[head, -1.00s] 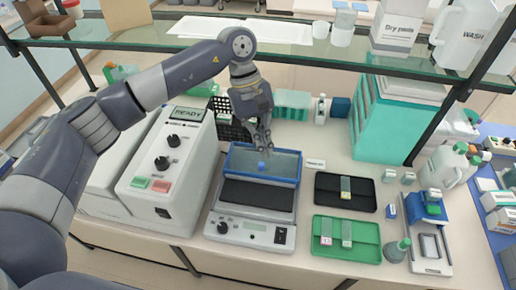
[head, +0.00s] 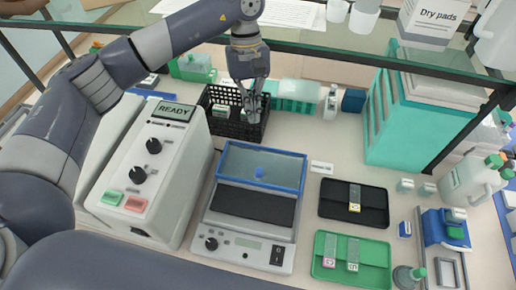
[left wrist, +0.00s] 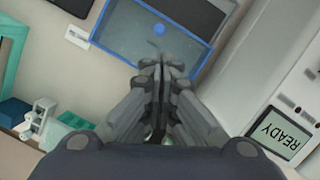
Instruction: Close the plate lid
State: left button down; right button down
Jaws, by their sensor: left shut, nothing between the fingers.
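The plate lid (head: 285,167) is a clear panel in a blue frame with a blue knob, at the rear of a white heating plate unit (head: 238,243). It looks raised, with the dark plate (head: 253,205) bare in front of it. The lid also shows in the left wrist view (left wrist: 125,38). My left gripper (head: 252,112) is shut and empty. In the head view it is beyond the lid's far edge, in front of the black basket. In the left wrist view its fingertips (left wrist: 163,66) overlap the lid's edge; contact cannot be told. My right gripper is out of view.
A white machine (head: 165,165) reading READY stands left of the plate unit. A black basket (head: 232,126) is behind. A black tray (head: 335,207) and a green tray (head: 375,262) with slides lie to the right. A glass shelf (head: 330,50) spans above the bench.

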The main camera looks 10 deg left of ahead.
pick_arm(q)
jog(key=b, duration=0.6)
send_over(256, 164)
jog(key=w+a, duration=0.2)
jog(key=w, duration=0.1)
notch_tip(256, 164, down, 6)
jog(key=p+x, duration=0.2)
jog(key=x, duration=0.2)
jog(key=p+x, duration=0.2)
jog(key=x, duration=0.3)
jog(key=shift+d+f+p, duration=0.15)
jog(key=shift+d+p, duration=0.1)
jog(key=shift+p, duration=0.15)
jog(key=shift+s+f, duration=0.15)
jog(key=shift+f, duration=0.3)
